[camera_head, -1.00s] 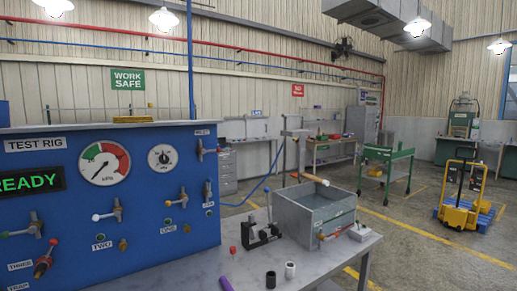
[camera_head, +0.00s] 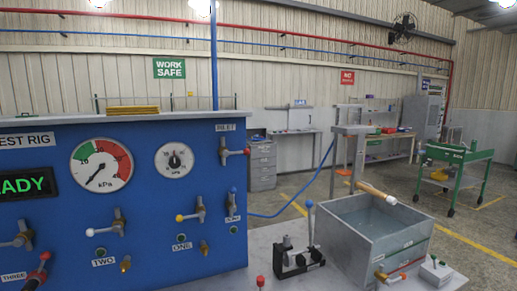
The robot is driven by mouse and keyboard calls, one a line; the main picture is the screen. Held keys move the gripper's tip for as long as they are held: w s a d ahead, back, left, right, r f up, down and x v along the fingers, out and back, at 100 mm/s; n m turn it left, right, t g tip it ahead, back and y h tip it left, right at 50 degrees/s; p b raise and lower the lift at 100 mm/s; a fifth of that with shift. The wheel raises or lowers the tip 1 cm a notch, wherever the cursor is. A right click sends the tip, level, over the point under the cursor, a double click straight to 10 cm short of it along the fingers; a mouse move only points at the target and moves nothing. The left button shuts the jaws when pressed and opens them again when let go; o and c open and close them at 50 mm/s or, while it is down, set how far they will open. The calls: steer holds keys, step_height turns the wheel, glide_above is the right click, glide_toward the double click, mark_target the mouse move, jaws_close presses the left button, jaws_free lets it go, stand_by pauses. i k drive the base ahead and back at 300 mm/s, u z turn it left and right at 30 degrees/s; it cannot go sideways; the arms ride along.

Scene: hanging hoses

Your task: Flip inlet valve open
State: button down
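The inlet valve (camera_head: 225,152) is at the upper right of the blue test rig panel (camera_head: 140,235), just under the INLET label (camera_head: 225,127). It has a grey metal body and a lever that points right, ending in a red tip (camera_head: 247,151). My gripper is not in view, and nothing touches the valve.
Other valves on the panel include a white-tipped one (camera_head: 105,228), a yellow-tipped one (camera_head: 190,213) and a blue-tipped one (camera_head: 232,204). A grey water tank (camera_head: 400,250) and a small blue-knobbed lever device (camera_head: 298,252) stand on the bench. Floor is free behind the tank.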

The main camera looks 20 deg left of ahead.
mark_target(225, 153)
steer(key=u, duration=0.6)
steer(key=i, duration=0.8)
steer(key=u, duration=0.85)
steer(key=k, duration=1.35)
steer(key=u, duration=0.65)
steer(key=i, duration=1.35)
steer(key=z, duration=0.15)
